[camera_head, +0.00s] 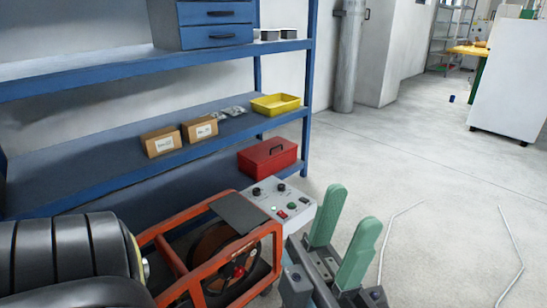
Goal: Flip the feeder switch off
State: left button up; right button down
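The feeder is an orange-framed machine (163,240) with a dark spool inside, at the lower middle. A light grey control panel (268,203) sits at its right end. The panel bears two dark knobs, a green button (291,206) and a small red switch (282,214); its on or off position is too small to tell. My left gripper (353,207) has two green fingers, spread apart with nothing between them. It is just right of the panel, its fingers pointing up in the picture. I cannot tell how far it is from the panel. My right gripper is out of view.
A blue shelf unit (150,73) stands behind the feeder, with two cardboard boxes (161,141), a yellow bin (275,104) and a red toolbox (267,157). Open concrete floor (430,170) lies to the right, with thin pale rods on it. My dark arm fills the lower left.

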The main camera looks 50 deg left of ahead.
aim_at(280, 213)
jog(key=u, duration=0.95)
jog(key=i, duration=1.15)
jog(key=u, duration=1.55)
jog(key=i, duration=0.15)
